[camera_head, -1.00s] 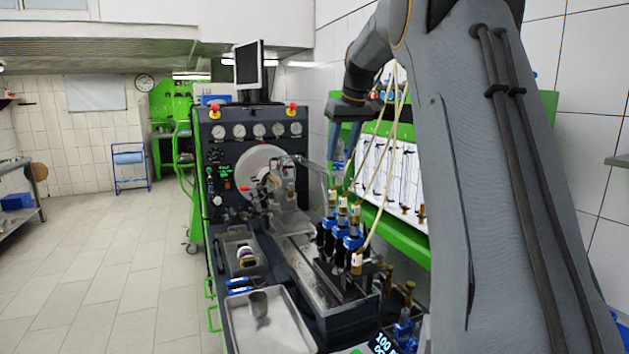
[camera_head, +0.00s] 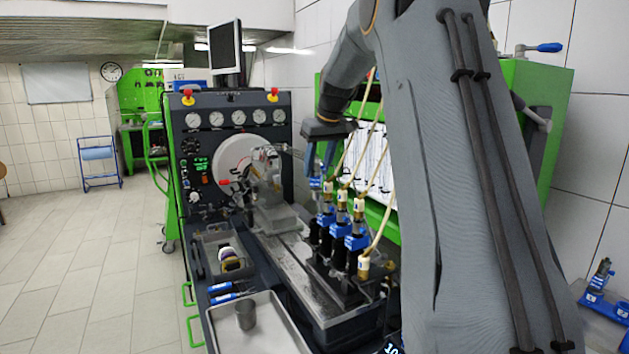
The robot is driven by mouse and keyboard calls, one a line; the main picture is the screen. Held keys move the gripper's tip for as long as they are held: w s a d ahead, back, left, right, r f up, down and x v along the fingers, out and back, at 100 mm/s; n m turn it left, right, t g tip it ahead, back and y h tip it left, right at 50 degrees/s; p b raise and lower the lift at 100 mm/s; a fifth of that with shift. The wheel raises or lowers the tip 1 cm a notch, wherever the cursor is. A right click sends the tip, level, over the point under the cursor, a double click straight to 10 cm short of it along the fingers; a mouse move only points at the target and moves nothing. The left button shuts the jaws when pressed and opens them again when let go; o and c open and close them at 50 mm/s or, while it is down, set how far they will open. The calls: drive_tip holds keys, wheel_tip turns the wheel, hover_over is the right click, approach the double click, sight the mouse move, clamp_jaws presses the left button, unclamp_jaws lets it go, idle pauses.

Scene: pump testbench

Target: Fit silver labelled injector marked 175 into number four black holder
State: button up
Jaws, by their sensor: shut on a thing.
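My gripper (camera_head: 318,170) is at the end of the arm above the back end of the holder row, its blue fingers pointing down. It is shut on a slim silver injector (camera_head: 316,184), which shows only small at the fingertips. Its 175 mark cannot be read. Below stands a row of black holders (camera_head: 338,258) on the bench bed, several of them carrying injectors (camera_head: 342,212) with blue collars and brass-white tops. Which holder is number four cannot be read, and whether the held injector touches a holder is unclear.
Pale hoses (camera_head: 378,215) run down to the injector tops close to my gripper. The test bench (camera_head: 240,115) with gauges stands behind. A metal tray (camera_head: 270,330) with a cup is in front. A blue rack (camera_head: 605,305) with an injector stands at far right.

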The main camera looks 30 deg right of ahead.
sight(318, 188)
wheel_tip(318, 188, down, 3)
drive_tip(key=shift+w+f+b, duration=0.1)
drive_tip(key=shift+w+b, duration=0.05)
drive_tip(key=shift+b, duration=0.2)
drive_tip(key=shift+f+b, duration=1.2)
drive_tip(key=shift+f, duration=0.2)
drive_tip(key=shift+p, duration=0.35)
idle(0.4)
drive_tip(key=shift+f+b, duration=0.6)
drive_tip(key=shift+f, duration=0.6)
drive_tip(key=shift+f, duration=0.6)
idle(1.1)
drive_tip(key=o, duration=1.1)
